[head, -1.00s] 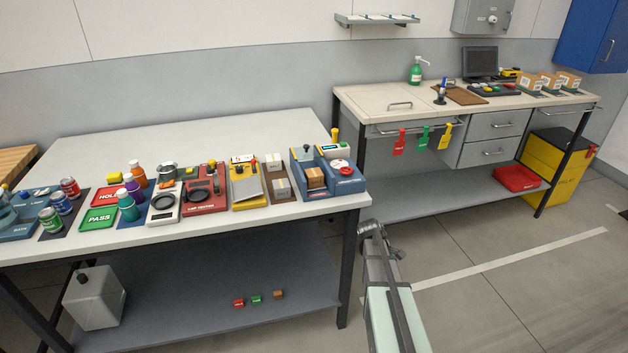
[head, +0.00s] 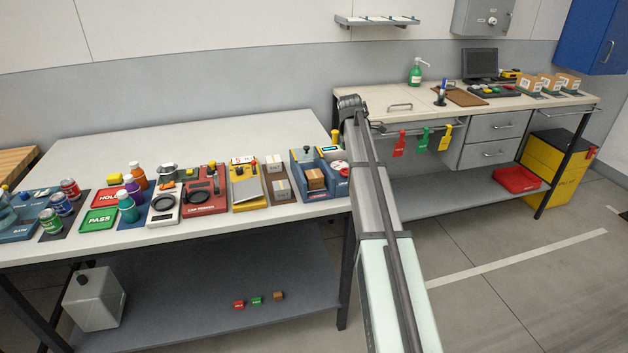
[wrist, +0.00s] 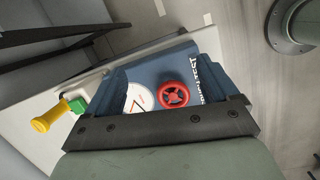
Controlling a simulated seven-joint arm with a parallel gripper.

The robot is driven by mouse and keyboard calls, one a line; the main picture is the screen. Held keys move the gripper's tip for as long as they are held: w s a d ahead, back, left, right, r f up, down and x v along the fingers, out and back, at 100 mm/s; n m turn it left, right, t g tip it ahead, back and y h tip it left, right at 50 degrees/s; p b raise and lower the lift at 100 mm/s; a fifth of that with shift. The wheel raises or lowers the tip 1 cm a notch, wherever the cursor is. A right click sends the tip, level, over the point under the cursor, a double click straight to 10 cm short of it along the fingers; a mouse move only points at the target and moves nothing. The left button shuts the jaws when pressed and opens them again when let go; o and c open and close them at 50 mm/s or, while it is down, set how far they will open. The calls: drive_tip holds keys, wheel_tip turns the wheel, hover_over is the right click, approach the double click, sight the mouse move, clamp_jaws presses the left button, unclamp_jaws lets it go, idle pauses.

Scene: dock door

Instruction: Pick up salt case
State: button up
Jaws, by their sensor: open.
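A brown tray (head: 282,197) near the right end of the front table holds small pale cartons. The rear carton (head: 275,163), with lettering that looks like SALT, sits behind a greyer carton (head: 282,187). Neither carton can be made out in the wrist view. My gripper (wrist: 166,70) is open in the wrist view, its two dark fingers apart above the blue machine with nothing clearly held between them. In the head view my arm rises in front of the table's right end, and the gripper itself cannot be made out.
The table's back is clear.

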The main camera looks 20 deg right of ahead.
sight(313, 174)
drive_tip(key=w+a+r+n+y, duration=0.1)
drive_tip(key=a+r, duration=0.3)
drive_tip(key=a, duration=0.4)
drive_tip(key=w+a+r+n+y, duration=0.2)
drive_tip(key=a+r, duration=0.2)
drive_tip(key=a, duration=0.4)
drive_tip(key=shift+g, duration=0.3)
drive_tip(key=f, duration=0.8)
drive_tip(key=shift+s+d, duration=0.15)
drive_tip(key=shift+s, duration=0.2)
drive_tip(key=shift+s+d+f, duration=0.15)
drive_tip(key=shift+f, duration=1.15)
drive_tip(key=shift+s+d+f, duration=0.1)
drive_tip(key=shift+s+f, duration=0.05)
drive_tip(key=shift+f, duration=1.15)
drive_tip(key=c, duration=1.1)
drive_tip(key=shift+r, duration=0.15)
